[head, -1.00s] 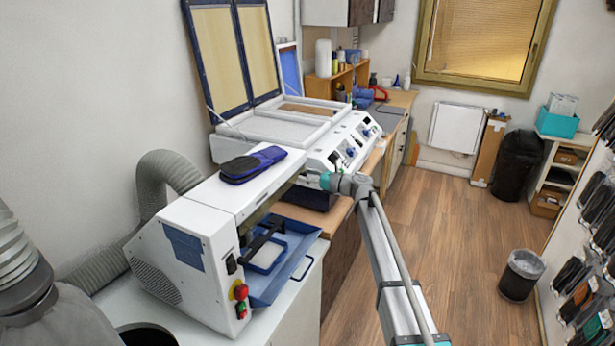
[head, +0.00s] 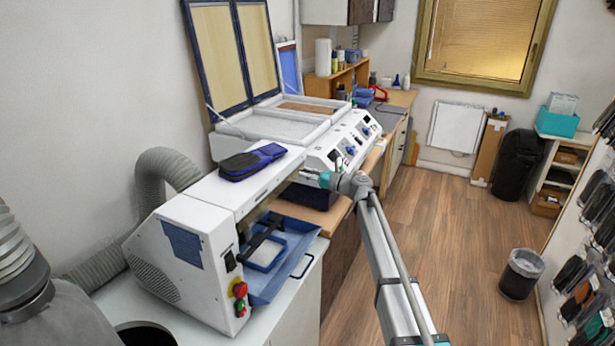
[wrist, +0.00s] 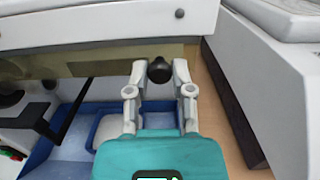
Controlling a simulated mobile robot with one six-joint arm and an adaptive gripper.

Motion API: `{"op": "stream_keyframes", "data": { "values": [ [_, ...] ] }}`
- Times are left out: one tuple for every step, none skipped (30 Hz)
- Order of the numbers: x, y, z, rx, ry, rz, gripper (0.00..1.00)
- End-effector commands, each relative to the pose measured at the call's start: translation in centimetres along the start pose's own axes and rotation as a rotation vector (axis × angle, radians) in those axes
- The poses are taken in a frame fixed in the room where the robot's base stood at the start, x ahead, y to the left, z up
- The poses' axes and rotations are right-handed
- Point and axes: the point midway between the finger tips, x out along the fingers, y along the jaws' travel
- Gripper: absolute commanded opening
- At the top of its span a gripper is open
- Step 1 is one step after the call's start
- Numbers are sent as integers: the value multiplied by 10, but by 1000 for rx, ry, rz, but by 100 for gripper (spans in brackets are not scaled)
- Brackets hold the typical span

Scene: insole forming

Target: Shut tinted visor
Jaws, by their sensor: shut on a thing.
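The tinted visor shows in the wrist view as an olive-brown see-through strip (wrist: 95,62) under the white edge of the machine's housing. A round black knob (wrist: 159,70) sits at the visor's right part. My gripper (wrist: 159,72) is shut on this knob, one pale finger on each side. In the head view my gripper (head: 303,176) is at the right end of the white machine (head: 190,245), and the knob is too small to make out. Below the visor the machine's front is open, showing a blue tray (head: 290,258) inside.
A blue-and-black pouch (head: 252,162) lies on the machine's top. A white press with raised framed lids (head: 222,55) stands behind, with its control panel (head: 345,143) close to my gripper. A grey hose (head: 165,165) is at the left. The wooden floor at right is mostly free.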

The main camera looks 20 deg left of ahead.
Motion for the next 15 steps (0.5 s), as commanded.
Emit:
{"op": "stream_keyframes", "data": {
  "values": [
    [1, 0, 0, 0, -5, 0, 0],
    [1, 0, 0, 0, -6, 0, 0],
    [1, 0, 1, 0, -6, 0, 0],
    [1, 0, 1, 0, -5, 0, 0],
    [1, 0, 1, 0, -5, 0, 0],
    [1, 0, 1, 0, -5, 0, 0],
    [1, 0, 1, 0, -5, 0, 0],
    [2, 0, 1, 0, -5, 0, 0],
    [2, 0, 1, 0, -5, 0, 36],
    [2, 0, 1, 1, -5, 0, 41],
    [2, 0, 1, 0, -5, 0, 47],
    [1, 0, 1, 0, -5, 0, 54],
    [1, 0, 1, 0, -5, 0, 60],
    [1, 0, 1, 0, -4, 0, 64],
    [1, 0, 1, 0, -4, 0, 64]
  ]
}}
